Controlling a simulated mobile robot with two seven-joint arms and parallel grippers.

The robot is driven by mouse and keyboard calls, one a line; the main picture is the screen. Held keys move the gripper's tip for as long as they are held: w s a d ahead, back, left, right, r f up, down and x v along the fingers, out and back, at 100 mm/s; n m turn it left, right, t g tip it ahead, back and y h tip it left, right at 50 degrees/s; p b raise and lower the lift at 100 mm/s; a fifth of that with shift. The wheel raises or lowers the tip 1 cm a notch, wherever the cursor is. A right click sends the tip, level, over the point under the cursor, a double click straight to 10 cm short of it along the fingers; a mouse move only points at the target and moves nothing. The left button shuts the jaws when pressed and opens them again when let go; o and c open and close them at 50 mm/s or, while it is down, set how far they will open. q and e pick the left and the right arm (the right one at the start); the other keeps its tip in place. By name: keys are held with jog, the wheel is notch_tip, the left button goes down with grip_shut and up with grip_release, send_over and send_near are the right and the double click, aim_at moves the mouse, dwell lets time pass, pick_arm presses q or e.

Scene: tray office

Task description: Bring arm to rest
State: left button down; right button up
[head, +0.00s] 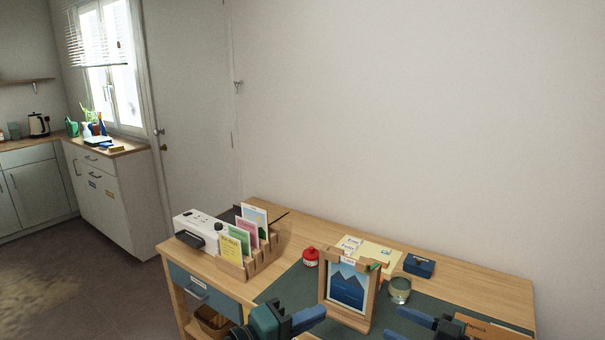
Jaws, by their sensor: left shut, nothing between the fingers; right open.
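My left gripper (316,314) shows at the bottom middle of the head view, its blue fingers shut with nothing between them. It is in front of the desk's near side, left of the picture frame's foot. My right gripper (394,325) is at the bottom right, open and empty, over the dark green desk mat (290,288). Its lower parts are cut off by the picture edge.
The wooden desk (490,283) bears a picture frame (348,288), a glass jar (400,289), a red container (310,257), a blue box (419,265), a card rack (263,259) and a white box (199,228). Clear floor (105,290) lies left of the desk.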

pick_arm(q)
jog(key=s+a+f+m+t+y, duration=0.1)
jog(key=s+a+f+y, duration=0.25)
jog(key=f, duration=0.45)
jog(key=s+a+f+m+t+y, duration=0.1)
jog(key=s+a+f+m+y, duration=0.2)
jog(key=f, duration=0.5)
pick_arm(e)
jog(key=s+a+f+m+t+h, duration=0.3)
jog(key=s+a+f+m+h, duration=0.2)
jog(key=s+a+f, duration=0.45)
pick_arm(q)
jog(key=s+a+f+m+g+y+b, duration=0.1)
jog(key=s+a+f+m+y, duration=0.3)
jog(key=s+a+f, duration=0.5)
jog(key=s, duration=0.3)
jog(key=shift+a+f+m, duration=0.15)
jog(key=shift+f+m, duration=0.1)
jog(key=shift+m, duration=0.15)
pick_arm(e)
jog(key=s+d+f+m+g+h, duration=0.2)
jog(key=s+f+h, duration=0.4)
jog(key=s, duration=0.7)
notch_tip(320, 180, down, 2)
jog(key=shift+s+d+f+m+g, duration=0.2)
jog(key=shift+d+m+g, duration=0.25)
jog(key=shift+d, duration=0.5)
